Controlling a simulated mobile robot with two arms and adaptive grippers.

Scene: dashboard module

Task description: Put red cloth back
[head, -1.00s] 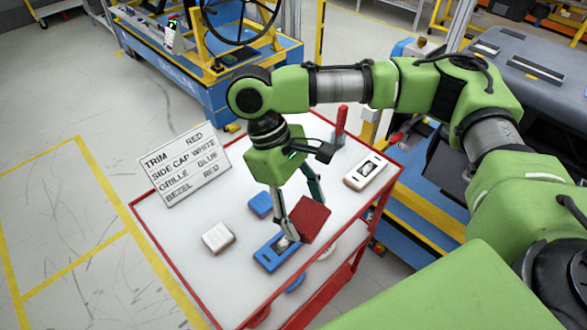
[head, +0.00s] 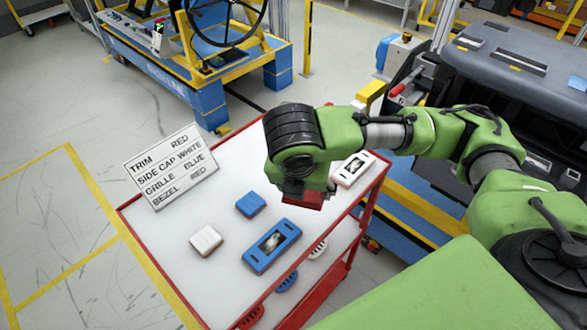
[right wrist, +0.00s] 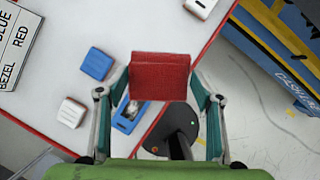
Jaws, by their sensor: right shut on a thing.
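The red cloth (right wrist: 160,77) is a flat, folded-looking red block between the two fingers of my right gripper (right wrist: 160,88) in the right wrist view. The fingers press on its left and right sides. In the head view a small part of the cloth (head: 307,199) shows below my right wrist, over the right part of the cart top; the arm hides the fingers there. My left gripper is in neither view.
The red-edged white cart top (head: 185,240) bears a blue block (head: 250,205), a white block (head: 206,240), a blue frame (head: 271,246), a white frame (head: 353,168) and a lettered sign (head: 171,166). A blue wheeled rig (head: 205,95) stands behind.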

